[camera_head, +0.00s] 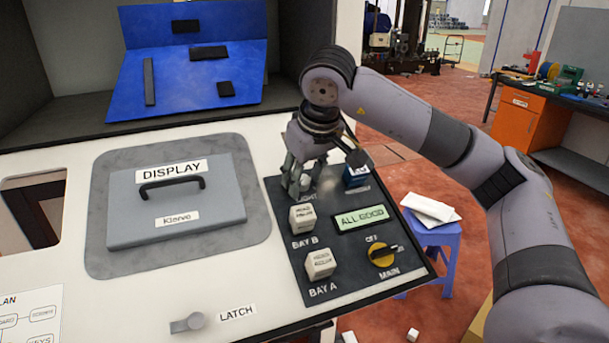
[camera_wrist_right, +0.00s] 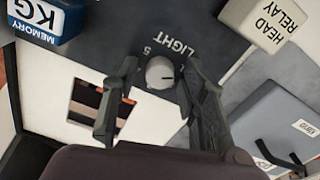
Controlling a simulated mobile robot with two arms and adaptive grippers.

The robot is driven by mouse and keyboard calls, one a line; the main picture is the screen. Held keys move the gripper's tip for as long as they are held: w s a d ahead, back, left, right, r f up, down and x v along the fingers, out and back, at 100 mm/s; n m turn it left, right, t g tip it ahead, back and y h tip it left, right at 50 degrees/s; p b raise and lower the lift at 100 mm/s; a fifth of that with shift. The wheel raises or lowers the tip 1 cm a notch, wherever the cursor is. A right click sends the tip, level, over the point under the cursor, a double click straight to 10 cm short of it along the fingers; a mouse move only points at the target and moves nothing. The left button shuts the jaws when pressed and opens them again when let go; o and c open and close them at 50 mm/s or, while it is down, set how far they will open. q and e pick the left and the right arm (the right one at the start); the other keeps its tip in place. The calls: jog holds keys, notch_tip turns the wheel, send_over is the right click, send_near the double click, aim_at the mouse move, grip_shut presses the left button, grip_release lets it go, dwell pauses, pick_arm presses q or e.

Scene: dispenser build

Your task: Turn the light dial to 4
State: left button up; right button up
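The light dial (camera_wrist_right: 158,74) is a small pale round knob on the dark panel, under the word LIGHT in the right wrist view. A short dark mark on it points right in that view. A "5" is printed close to it; I cannot see a 4. My right gripper (camera_wrist_right: 161,68) points down at the panel with one finger on each side of the dial. Gaps show between the fingers and the knob, so it is open around it. In the head view the right gripper (camera_head: 301,183) largely hides the dial. My left gripper is out of view.
The panel (camera_head: 345,283) also carries a blue-and-white memory cube (camera_head: 356,176), white cubes at BAY B (camera_head: 302,219) and BAY A (camera_head: 320,264), an ALL GOOD display (camera_head: 362,217) and a yellow MAIN switch (camera_head: 382,255). A grey DISPLAY cover (camera_head: 180,235) lies left.

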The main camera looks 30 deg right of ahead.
grip_shut()
jog(key=shift+m, duration=0.3)
